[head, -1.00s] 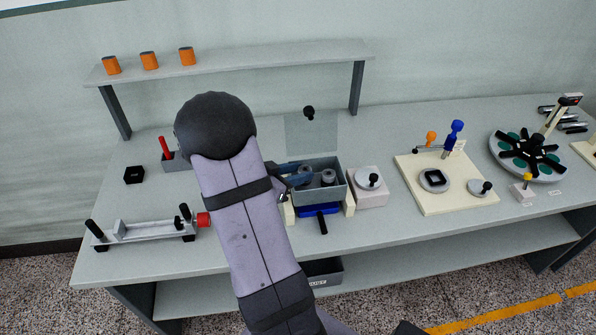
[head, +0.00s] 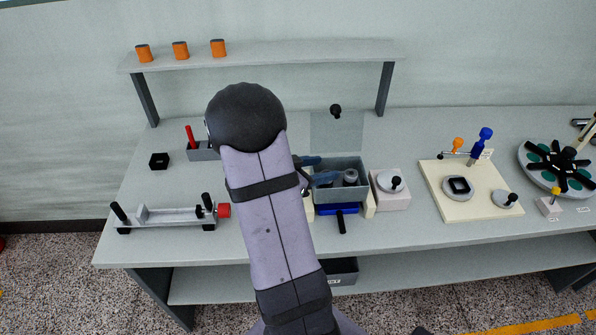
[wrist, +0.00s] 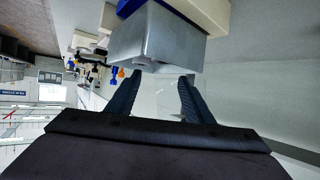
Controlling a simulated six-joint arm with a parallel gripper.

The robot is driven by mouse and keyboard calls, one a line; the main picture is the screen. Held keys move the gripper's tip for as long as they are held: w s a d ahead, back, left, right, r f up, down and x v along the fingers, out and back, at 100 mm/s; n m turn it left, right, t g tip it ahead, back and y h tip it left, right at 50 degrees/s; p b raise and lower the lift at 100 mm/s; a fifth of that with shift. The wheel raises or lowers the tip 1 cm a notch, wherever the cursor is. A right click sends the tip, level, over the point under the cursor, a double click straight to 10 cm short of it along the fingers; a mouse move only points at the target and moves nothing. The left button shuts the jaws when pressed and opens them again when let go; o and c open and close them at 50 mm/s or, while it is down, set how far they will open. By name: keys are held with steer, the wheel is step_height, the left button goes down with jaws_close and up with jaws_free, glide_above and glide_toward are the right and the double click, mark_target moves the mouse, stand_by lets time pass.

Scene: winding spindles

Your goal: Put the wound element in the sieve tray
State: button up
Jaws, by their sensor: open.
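A grey open tray (head: 341,194) stands on the bench at the middle of the head view, and I cannot tell if it is the sieve tray. A grey round piece (head: 351,176) with a hollow top sits upright in it; I cannot tell if it is the wound element. My gripper (head: 318,172) is open, its blue fingers over the tray's left part, partly hidden by my arm. In the wrist view, the fingers (wrist: 157,90) are apart with nothing between them, and a grey box wall (wrist: 155,38) is close beyond the tips.
A pale block (head: 390,190) with a black-knobbed disc stands right of the tray. A cream board (head: 450,203) with fixtures is further right. A long clamp fixture (head: 170,216) lies at left. A shelf (head: 300,55) with orange cylinders (head: 180,50) runs behind.

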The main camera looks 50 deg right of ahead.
steer(key=v, duration=1.2)
steer(key=shift+b, duration=0.45)
steer(key=shift+f, duration=0.1)
